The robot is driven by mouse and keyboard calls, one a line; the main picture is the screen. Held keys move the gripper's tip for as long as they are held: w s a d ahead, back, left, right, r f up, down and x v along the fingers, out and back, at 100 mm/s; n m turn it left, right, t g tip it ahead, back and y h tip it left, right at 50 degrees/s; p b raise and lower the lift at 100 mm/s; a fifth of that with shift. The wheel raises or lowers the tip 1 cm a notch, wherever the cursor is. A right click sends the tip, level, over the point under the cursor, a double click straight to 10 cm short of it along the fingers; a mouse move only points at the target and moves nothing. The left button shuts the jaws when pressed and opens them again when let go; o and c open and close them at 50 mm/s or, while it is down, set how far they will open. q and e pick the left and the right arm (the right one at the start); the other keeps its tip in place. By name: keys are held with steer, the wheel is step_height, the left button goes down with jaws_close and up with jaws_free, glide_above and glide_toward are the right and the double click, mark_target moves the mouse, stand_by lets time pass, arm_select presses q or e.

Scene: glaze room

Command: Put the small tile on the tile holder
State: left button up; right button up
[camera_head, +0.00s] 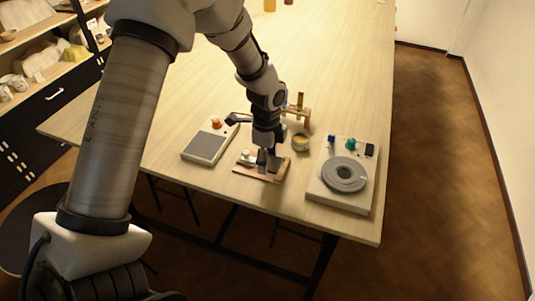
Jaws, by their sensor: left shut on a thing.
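My left gripper (267,157) points down over a low wooden board (250,172) near the table's front edge. The board looks like the tile holder, though the gripper covers part of it. The gripper is shut on a small greyish thing, which looks like the small tile, at its fingertips. The fingers hide most of this thing, and I cannot tell if it touches the board. A small white piece (247,157) is at the board's left side. My right gripper is out of view.
A grey-topped device (207,145) with an orange knob is to the left. A white device (320,189) with a grey round plate is to the right. A small cup (300,142) and a wooden rack (302,113) stand behind the gripper. The far table is mostly clear.

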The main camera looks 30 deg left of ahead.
mark_target(268, 159)
arm_select(q)
steer(key=shift+w+a+f+p, duration=0.15)
steer(key=shift+w+a, duration=0.25)
steer(key=shift+w, duration=0.25)
steer(key=shift+w+a+r+p, duration=0.15)
steer(key=shift+w+a, duration=0.2)
steer(key=shift+w, duration=0.25)
step_height(268, 159, down, 4)
steer(key=shift+r+p, duration=0.25)
steer(key=shift+p, duration=0.5)
steer(key=shift+w+f, duration=0.1)
steer(key=shift+f, duration=0.05)
steer(key=o, duration=1.3)
steer(key=shift+f, duration=0.1)
steer(key=shift+r+b, duration=0.35)
steer(key=shift+r, duration=0.15)
step_height(268, 159, up, 11)
steer(key=b, duration=0.2)
steer(key=shift+f+b, duration=0.1)
steer(key=shift+b, duration=0.25)
steer(key=shift+r, duration=0.25)
